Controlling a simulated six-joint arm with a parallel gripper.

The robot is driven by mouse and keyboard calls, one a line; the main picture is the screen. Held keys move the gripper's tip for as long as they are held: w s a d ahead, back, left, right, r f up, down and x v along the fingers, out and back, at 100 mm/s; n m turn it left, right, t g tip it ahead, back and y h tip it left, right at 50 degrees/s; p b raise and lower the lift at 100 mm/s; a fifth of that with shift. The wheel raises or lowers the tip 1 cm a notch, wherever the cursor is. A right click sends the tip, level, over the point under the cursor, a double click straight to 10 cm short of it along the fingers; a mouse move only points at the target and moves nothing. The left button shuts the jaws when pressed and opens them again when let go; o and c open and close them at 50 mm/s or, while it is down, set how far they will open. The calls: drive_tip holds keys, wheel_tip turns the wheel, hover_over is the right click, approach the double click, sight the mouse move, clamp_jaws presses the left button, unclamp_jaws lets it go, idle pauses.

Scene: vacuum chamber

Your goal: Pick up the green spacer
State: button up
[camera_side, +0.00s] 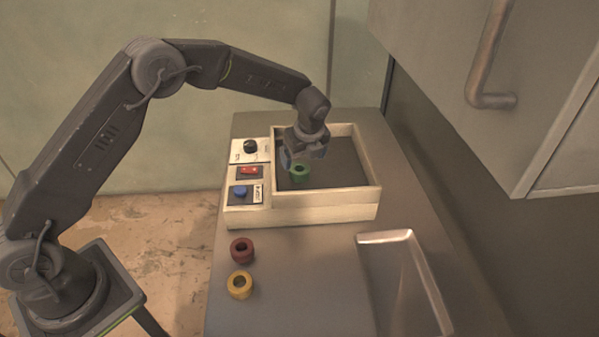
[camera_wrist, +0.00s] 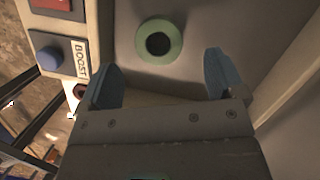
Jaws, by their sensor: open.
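The green spacer (camera_side: 299,173) is a ring with a round hole, lying on the dark floor of a cream-walled tray (camera_side: 345,211). In the wrist view the green spacer (camera_wrist: 176,48) lies beyond the fingertips, roughly centred between them and apart from both. My gripper (camera_side: 302,158) is above the tray, close over the spacer in the side view. In the wrist view my gripper (camera_wrist: 163,75) is open, with its two blue-grey fingers spread wide and nothing between them.
A panel left of the tray carries a black knob (camera_side: 250,146), a red switch (camera_side: 250,171) and a blue button (camera_side: 239,191). A red spacer (camera_side: 242,250) and a yellow spacer (camera_side: 240,285) lie on the metal table. A recess (camera_side: 385,237) is at right front.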

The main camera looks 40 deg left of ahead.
sight(300, 167)
drive_tip(key=x, duration=0.5)
drive_tip(key=shift+a+f, duration=0.1)
drive_tip(key=shift+f, duration=0.2)
drive_tip(key=c, duration=1.1)
drive_tip(key=shift+r, duration=0.15)
